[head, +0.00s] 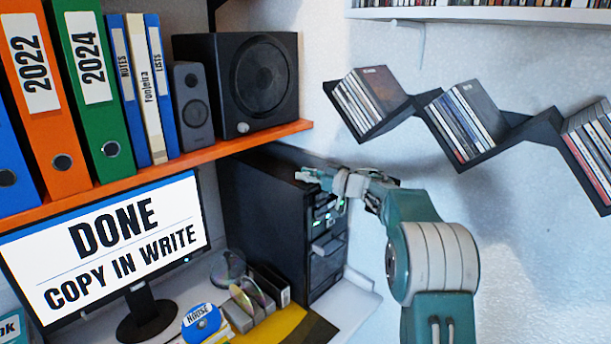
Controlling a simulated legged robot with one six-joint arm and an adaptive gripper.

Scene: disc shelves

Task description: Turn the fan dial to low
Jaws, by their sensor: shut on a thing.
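The black computer tower (268,225) stands under the orange shelf, right of the monitor. Its front panel carries drive bays and small green lights. My gripper (312,180) reaches in from the right at the upper part of this front panel. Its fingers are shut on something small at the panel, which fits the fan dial. The fingers hide the dial, so its marks and its setting cannot be read.
The monitor (115,245) reads "DONE COPY IN WRITE". A speaker (258,85) and binders (85,85) fill the orange shelf (215,150). A zigzag disc shelf (425,103) hangs at right.

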